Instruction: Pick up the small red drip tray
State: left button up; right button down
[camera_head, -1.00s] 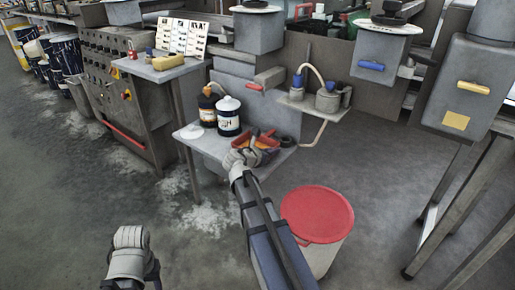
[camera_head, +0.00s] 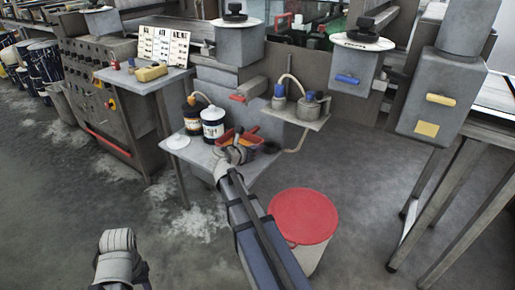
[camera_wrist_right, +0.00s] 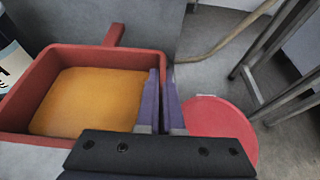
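The small red drip tray (camera_head: 229,134) is at the front right of the low grey shelf, partly hidden by my right gripper in the head view. In the right wrist view the red tray (camera_wrist_right: 22,102) has an orange-yellow bottom and a red handle stub at its far side. My right gripper (camera_wrist_right: 163,85) has its two purple fingers on either side of the tray's right wall, closed on it. The right gripper (camera_head: 238,153) is small in the head view. I cannot tell whether the tray touches the shelf. My left gripper (camera_head: 115,245) is low at the left, fingers unclear.
A dark bottle (camera_head: 191,122) and a white-labelled can (camera_head: 212,125) stand left of the tray on the low shelf (camera_head: 188,152). A red-lidded bin (camera_head: 303,215) stands on the floor to the right. A higher shelf (camera_head: 296,117) holds small pots. Floor at centre-left is open.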

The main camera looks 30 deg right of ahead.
jog(key=shift+r+p, duration=0.75)
jog(key=shift+r, duration=0.3)
jog(key=shift+s+a+f, duration=0.15)
jog(key=shift+a, duration=0.2)
pick_arm(q)
jog(key=shift+r, duration=0.95)
pick_arm(e)
jog(key=s+a, duration=0.3)
jog(key=a, duration=0.5)
jog(key=s+a, duration=0.4)
jog(key=a, duration=0.5)
jog(key=shift+a, duration=0.15)
jog(key=shift+s, duration=0.1)
jog(key=shift+s, duration=0.1)
